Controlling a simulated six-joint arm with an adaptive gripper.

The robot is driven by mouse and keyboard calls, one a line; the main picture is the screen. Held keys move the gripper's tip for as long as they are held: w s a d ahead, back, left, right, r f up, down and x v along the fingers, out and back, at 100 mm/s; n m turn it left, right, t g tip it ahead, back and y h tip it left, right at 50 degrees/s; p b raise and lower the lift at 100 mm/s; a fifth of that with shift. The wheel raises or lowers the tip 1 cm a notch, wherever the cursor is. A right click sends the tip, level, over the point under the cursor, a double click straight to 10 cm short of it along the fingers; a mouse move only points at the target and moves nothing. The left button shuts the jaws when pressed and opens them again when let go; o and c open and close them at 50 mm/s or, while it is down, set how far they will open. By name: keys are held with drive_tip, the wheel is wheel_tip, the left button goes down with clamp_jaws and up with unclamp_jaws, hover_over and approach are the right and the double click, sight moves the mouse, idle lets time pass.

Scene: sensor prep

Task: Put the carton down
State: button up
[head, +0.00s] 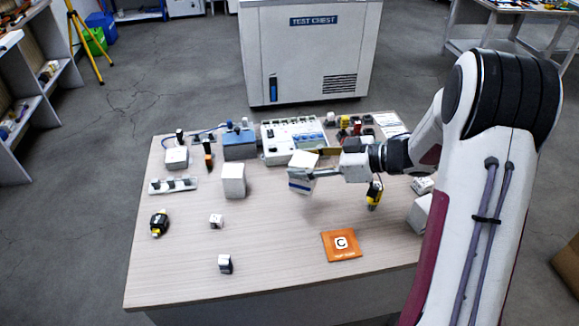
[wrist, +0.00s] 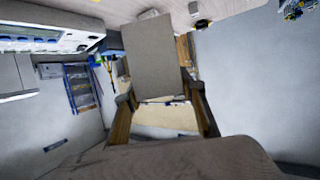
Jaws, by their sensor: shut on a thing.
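The carton (head: 301,183) is a white box with a dark blue band. My gripper (head: 316,173) reaches in from the right and is shut on it. The carton looks tilted and appears to be held above the middle of the table (head: 180,275); the exact gap below it cannot be told. In the wrist view the carton (wrist: 150,55) shows as a plain grey-beige face between the two fingers. An orange square mat (head: 335,255) marked with a C lies on the table, in front of and to the right of the carton.
A white box (head: 233,181) stands left of the carton. Small blocks (head: 216,221) (head: 225,264) and a yellow-black part (head: 159,223) lie further left. A white instrument (head: 285,148) stands behind. A yellow tool (head: 374,196) and white boxes (head: 418,212) are at right. The front middle is clear.

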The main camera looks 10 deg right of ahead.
drive_tip(key=w+d+m+t+h, duration=0.2)
drive_tip(key=d+m+h, duration=0.2)
drive_tip(key=d, duration=0.4)
drive_tip(key=w+d+f+m+t+h, duration=0.1)
drive_tip(key=d+m+h, duration=0.3)
drive_tip(key=d, duration=0.5)
drive_tip(key=w+d+m+t+h, duration=0.3)
drive_tip(key=d+m, duration=0.1)
drive_tip(key=d, duration=0.5)
drive_tip(key=shift+w+f+t+h, duration=0.2)
drive_tip(key=shift+f+t+h, duration=0.15)
drive_tip(key=shift+t+h, duration=0.05)
drive_tip(key=shift+f, duration=0.1)
wheel_tip(320, 180, down, 6)
drive_tip(key=shift+f, duration=1.85)
drive_tip(key=shift+f, duration=0.15)
